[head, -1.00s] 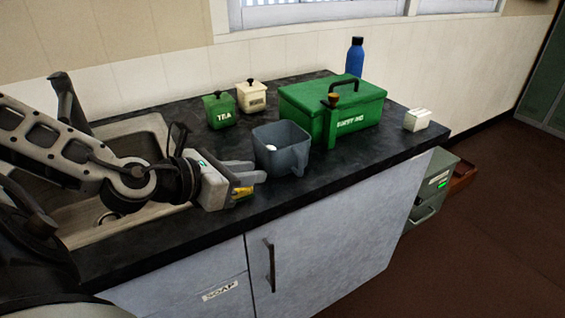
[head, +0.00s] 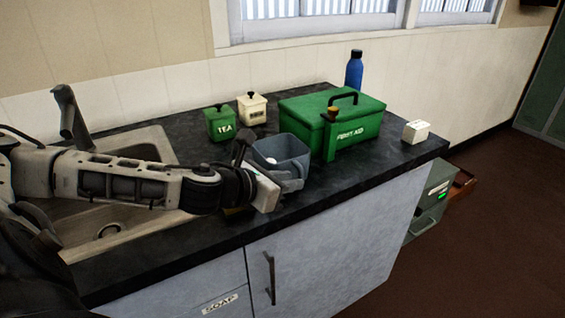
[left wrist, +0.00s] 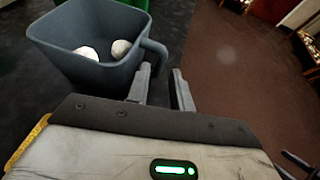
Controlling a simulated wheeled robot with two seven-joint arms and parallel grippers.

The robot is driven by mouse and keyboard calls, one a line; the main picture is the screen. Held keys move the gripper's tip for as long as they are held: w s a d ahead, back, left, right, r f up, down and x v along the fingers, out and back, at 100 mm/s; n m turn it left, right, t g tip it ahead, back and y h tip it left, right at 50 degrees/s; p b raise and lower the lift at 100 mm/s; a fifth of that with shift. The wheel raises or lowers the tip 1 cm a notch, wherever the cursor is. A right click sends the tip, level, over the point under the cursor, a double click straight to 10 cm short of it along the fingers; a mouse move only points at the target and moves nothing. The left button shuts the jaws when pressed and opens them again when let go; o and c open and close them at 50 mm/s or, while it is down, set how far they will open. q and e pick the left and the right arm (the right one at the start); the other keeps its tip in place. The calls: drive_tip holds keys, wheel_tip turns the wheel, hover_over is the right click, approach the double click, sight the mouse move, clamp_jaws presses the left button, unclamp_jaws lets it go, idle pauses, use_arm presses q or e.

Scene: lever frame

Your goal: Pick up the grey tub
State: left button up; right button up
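The grey tub (head: 297,163) stands upright on the dark worktop, left of the green first aid box. In the left wrist view the tub (left wrist: 85,70) is at the upper left, with two pale rounded items inside and its handle on its right side. My left gripper (head: 291,186) is at the tub's near side, partly hiding it. In the left wrist view its fingers (left wrist: 161,75) are apart, close to the handle. I cannot tell whether the handle is between them or touching. My right gripper is not in view.
The green first aid box (head: 358,130) stands close right of the tub. A green tea tin (head: 220,124), a cream tin (head: 252,108) and a blue bottle (head: 354,70) are behind. A small white box (head: 416,131) is near the right end. The sink (head: 135,150) is left.

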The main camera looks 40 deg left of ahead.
use_arm(q)
drive_tip(key=shift+x, duration=1.1)
drive_tip(key=shift+w+f, duration=0.15)
drive_tip(key=shift+w, duration=0.2)
clamp_jaws()
drive_tip(key=shift+p, duration=0.35)
